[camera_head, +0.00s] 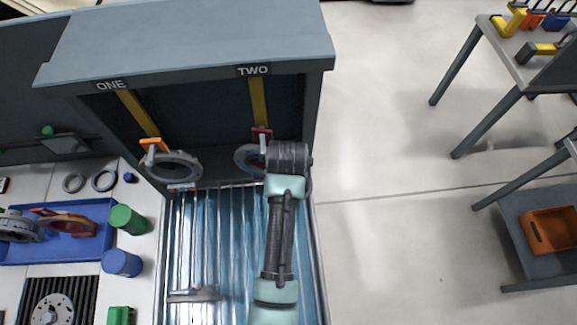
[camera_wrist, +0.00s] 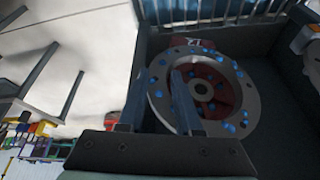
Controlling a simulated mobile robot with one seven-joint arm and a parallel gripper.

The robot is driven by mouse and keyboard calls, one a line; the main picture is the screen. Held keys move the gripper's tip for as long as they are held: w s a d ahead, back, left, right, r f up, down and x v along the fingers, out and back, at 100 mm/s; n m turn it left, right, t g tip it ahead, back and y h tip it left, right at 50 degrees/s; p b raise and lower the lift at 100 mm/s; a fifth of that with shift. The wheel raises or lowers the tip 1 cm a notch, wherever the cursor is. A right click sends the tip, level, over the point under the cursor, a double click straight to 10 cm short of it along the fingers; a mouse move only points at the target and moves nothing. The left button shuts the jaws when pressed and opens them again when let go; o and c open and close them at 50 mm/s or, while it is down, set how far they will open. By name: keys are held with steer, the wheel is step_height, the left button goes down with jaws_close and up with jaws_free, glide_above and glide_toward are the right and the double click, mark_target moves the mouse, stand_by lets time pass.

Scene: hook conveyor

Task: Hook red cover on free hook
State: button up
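In the wrist view, a round grey flanged cover (camera_wrist: 239,110) has a dark red inner face, a central hole and blue spots. It appears to be the red cover. A red tagged piece (camera_wrist: 194,43) is at its top edge. In the head view, a grey ring (camera_head: 244,158) is below the TWO hanger (camera_head: 258,100), by a small red piece (camera_head: 262,133). My gripper (camera_wrist: 160,75) is at the cover's left rim; a finger crosses its face. Its grip is unclear, and my wrist hides it in the head view. The ONE hanger (camera_head: 138,112) has an orange end above another grey ring (camera_head: 180,167).
A dark cabinet (camera_head: 190,40) overhangs both hangers, and its right side wall is close to my arm. A blue tray (camera_head: 95,212) at the left holds a grey part and a reddish part. Green (camera_head: 127,219) and blue (camera_head: 122,262) cylinders stand beside it. Open floor is at the right.

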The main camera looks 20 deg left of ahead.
steer(key=o, duration=0.4)
steer(key=b+v, duration=0.2)
steer(key=v, duration=1.1)
steer(key=shift+s+b, duration=0.1)
steer(key=shift+b, duration=0.25)
